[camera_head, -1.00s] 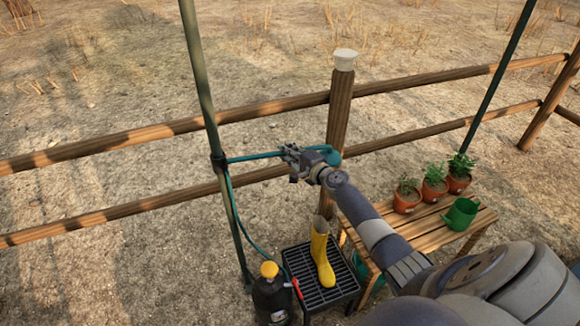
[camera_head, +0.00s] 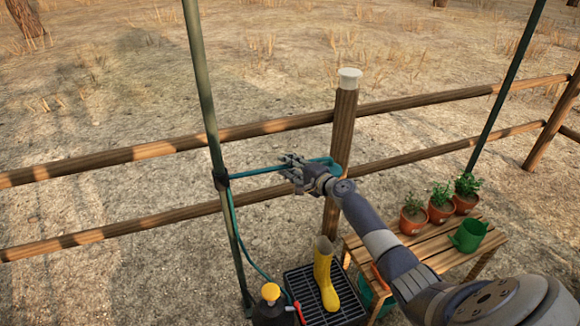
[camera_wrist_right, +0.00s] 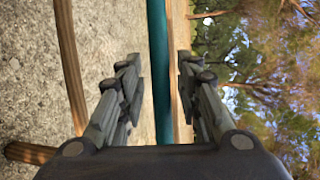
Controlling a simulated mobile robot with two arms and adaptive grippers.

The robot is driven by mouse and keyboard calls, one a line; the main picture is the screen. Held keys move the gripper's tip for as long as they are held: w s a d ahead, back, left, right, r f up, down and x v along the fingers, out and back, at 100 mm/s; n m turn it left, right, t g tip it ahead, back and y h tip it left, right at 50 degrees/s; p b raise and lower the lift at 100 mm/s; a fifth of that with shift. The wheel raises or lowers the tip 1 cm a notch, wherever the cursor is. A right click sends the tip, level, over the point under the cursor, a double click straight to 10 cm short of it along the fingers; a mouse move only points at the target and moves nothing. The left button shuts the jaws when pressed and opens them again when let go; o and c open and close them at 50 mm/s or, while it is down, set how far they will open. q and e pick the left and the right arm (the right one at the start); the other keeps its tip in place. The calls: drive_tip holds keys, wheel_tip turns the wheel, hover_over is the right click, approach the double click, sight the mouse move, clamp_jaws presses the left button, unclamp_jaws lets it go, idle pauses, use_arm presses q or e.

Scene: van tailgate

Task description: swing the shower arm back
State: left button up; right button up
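The teal shower arm (camera_head: 255,171) reaches sideways from a clamp on the green pole (camera_head: 205,110) in the head view, ending in a teal shower head (camera_head: 328,162) in front of the fence post. My right gripper (camera_head: 291,170) is at the arm's outer part, close to the head. In the right wrist view the arm (camera_wrist_right: 159,70) runs between the two open fingers (camera_wrist_right: 160,80), with a narrow gap visible on each side. The gripper partly hides the arm and head in the head view. My left gripper is not in view.
A black tray (camera_head: 300,283) with a yellow boot (camera_head: 324,275) lies below, beside a dark yellow-topped tank (camera_head: 271,300). A wooden bench (camera_head: 415,250) holds potted plants (camera_head: 413,216) and a green watering can (camera_head: 468,236). A rail fence (camera_head: 110,160) stands behind.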

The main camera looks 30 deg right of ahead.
drive_tip(key=shift+s+d, duration=0.1)
drive_tip(key=shift+s, duration=0.25)
drive_tip(key=v, duration=1.1)
drive_tip(key=shift+s, duration=0.2)
drive_tip(key=s+a+f+n+g+h, duration=0.1)
drive_tip(key=s+a+f+n+g, duration=0.15)
drive_tip(key=s+f, duration=0.65)
drive_tip(key=s+a+f+n+g, duration=0.2)
drive_tip(key=s+f+n+g, duration=0.15)
drive_tip(key=f, duration=1.25)
drive_tip(key=s+a+f+n+g+h, duration=0.15)
drive_tip(key=s+f, duration=0.45)
drive_tip(key=f, duration=0.6)
drive_tip(key=s+a+f+n+g, duration=0.2)
drive_tip(key=s+a+f+n, duration=0.2)
drive_tip(key=s, duration=0.7)
drive_tip(key=s+a+f+n+g, duration=0.3)
drive_tip(key=s+a+f, duration=0.3)
drive_tip(key=s, duration=0.4)
drive_tip(key=s+a+f+n+g, duration=0.2)
drive_tip(key=s+a+f+n, duration=0.3)
drive_tip(key=s, duration=0.6)
drive_tip(key=shift+s+a+f+n, duration=0.35)
drive_tip(key=shift+a+f, duration=0.2)
drive_tip(key=shift+f, duration=0.1)
